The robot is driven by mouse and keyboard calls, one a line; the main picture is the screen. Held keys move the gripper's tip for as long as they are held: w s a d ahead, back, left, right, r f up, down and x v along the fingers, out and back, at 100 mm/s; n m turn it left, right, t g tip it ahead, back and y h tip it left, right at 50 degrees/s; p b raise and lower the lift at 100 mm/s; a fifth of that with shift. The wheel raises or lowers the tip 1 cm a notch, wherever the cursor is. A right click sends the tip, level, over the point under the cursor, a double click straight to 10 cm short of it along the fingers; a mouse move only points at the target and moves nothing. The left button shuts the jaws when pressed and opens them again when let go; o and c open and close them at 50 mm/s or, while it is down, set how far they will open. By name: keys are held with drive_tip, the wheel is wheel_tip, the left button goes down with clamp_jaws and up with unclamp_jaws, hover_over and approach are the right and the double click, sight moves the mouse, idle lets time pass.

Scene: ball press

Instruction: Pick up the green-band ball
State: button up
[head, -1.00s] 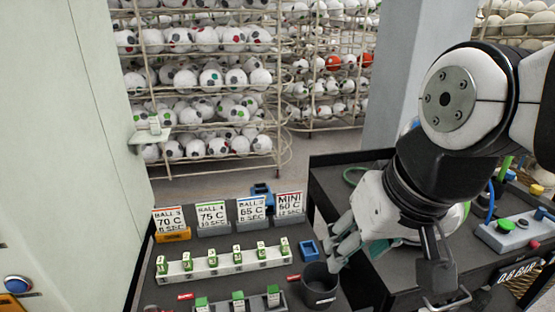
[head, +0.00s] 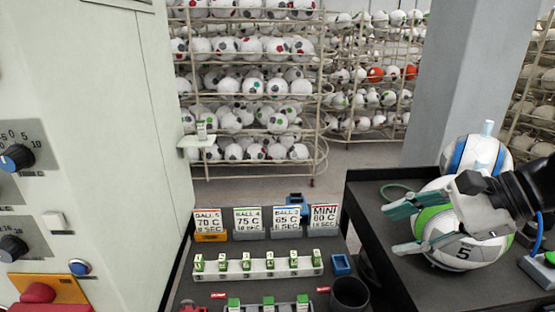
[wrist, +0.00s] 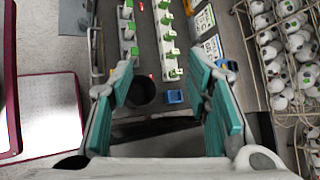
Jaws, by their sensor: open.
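The green-band ball (head: 465,252) is white with a green band and a black "5". It sits on the dark cart at the right in the head view, partly hidden by my gripper. My gripper (head: 402,229) is open and empty, its teal-padded fingers pointing left across the front and upper left of the ball. In the wrist view my gripper (wrist: 160,78) shows spread fingers with only the bench beyond and no ball between them. I cannot tell whether the fingers touch the ball.
A blue-band ball (head: 475,158) stands just behind the green-band one. The dark cart (head: 365,200) has a raised edge. To the left are a bench with a black cup (head: 349,294), label cards (head: 248,220) and green-topped blocks (head: 258,266). A grey machine (head: 90,130) stands far left.

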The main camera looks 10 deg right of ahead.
drive_tip(key=w+d+r+m+t, duration=0.25)
drive_tip(key=d+m+t, duration=0.45)
drive_tip(key=d, duration=0.6)
drive_tip(key=m+t+h+p, duration=0.1)
drive_tip(key=m+t+h, duration=0.4)
drive_tip(key=m, duration=0.3)
approach(487, 166)
drive_tip(key=shift+m, duration=0.3)
drive_tip(key=w, duration=0.4)
drive_tip(key=w+a, duration=0.1)
drive_tip(key=shift+w+f, duration=0.1)
drive_tip(key=shift+w, duration=0.3)
drive_tip(key=shift+w+a+p, duration=0.2)
drive_tip(key=shift+w+p, duration=0.1)
drive_tip(key=shift+w, duration=1.05)
drive_tip(key=shift+w+a+p, duration=0.25)
drive_tip(key=shift+w, duration=1.05)
clamp_jaws()
